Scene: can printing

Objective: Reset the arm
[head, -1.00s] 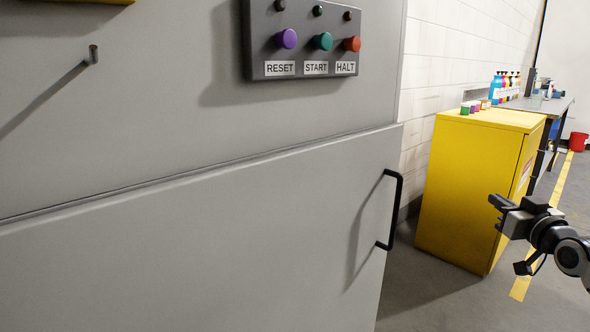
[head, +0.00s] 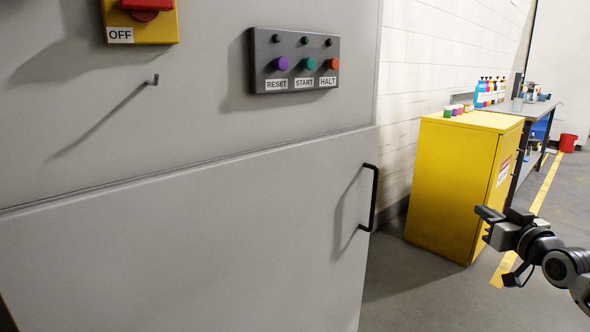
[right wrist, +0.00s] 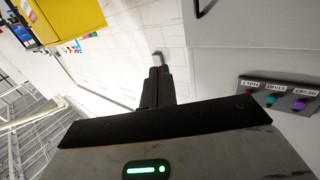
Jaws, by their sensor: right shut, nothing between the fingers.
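My right gripper (head: 480,211) is at the right of the head view, in front of the yellow cabinet and apart from the machine. In the right wrist view its fingers (right wrist: 157,72) are together with nothing between them. The grey machine (head: 180,240) fills the left of the head view. On it is a button panel (head: 294,60) with a purple RESET button (head: 280,64), a green START button (head: 308,64) and a red HALT button (head: 333,64). The panel also shows at the right of the right wrist view (right wrist: 278,85). My left gripper is not in view.
A yellow cabinet (head: 455,185) with small coloured jars on top stands right of the machine. A dark bench (head: 525,108) with several bottles is behind it. A black handle (head: 371,198) sticks out from the machine. A yellow-and-red OFF switch (head: 140,20) is at upper left.

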